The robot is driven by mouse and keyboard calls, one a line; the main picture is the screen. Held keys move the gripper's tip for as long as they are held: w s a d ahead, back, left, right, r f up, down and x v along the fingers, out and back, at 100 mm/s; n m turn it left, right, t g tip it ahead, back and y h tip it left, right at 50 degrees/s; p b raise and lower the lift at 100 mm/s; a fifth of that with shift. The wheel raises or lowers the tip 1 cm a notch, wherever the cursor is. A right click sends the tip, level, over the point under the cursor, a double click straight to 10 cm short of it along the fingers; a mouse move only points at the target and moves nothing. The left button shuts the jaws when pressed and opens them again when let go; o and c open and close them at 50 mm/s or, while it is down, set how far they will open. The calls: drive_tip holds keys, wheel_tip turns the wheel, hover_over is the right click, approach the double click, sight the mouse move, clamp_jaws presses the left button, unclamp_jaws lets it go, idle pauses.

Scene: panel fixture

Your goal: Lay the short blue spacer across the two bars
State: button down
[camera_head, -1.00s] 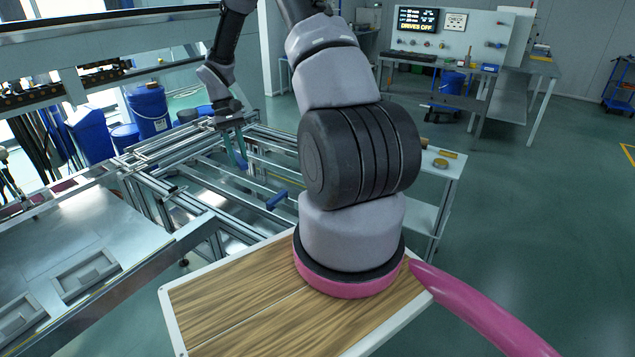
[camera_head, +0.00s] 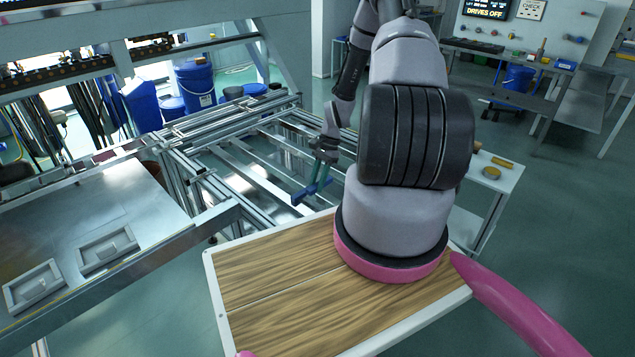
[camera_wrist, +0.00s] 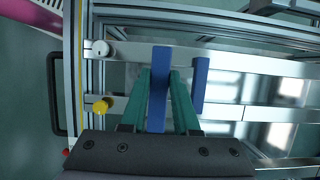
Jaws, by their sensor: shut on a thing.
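My gripper (camera_wrist: 159,125) has green fingers and is shut on a blue spacer (camera_wrist: 159,88), a straight block that sticks out past the fingertips. A second blue block (camera_wrist: 201,85) lies just to its right, parallel and apart, appearing to span the upper bar (camera_wrist: 228,62) and the lower bar (camera_wrist: 222,112). The held spacer overlaps both bars in the wrist view; I cannot tell whether it touches them. In the head view my gripper (camera_head: 318,180) is low over the frame, with blue (camera_head: 310,192) at its fingertips; which block shows there is unclear.
An aluminium frame (camera_head: 190,130) surrounds the bars. A yellow knob (camera_wrist: 100,107) and a round white fitting (camera_wrist: 101,48) sit left of my gripper. A wood-topped surface (camera_head: 280,300) is in front. Blue buckets (camera_head: 195,85) stand behind the frame.

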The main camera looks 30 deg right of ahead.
wheel_tip(320, 180, down, 7)
drive_tip(key=shift+r, duration=0.15)
idle(0.7)
drive_tip(key=shift+f, duration=0.55)
idle(0.4)
drive_tip(key=c, duration=0.6)
unclamp_jaws()
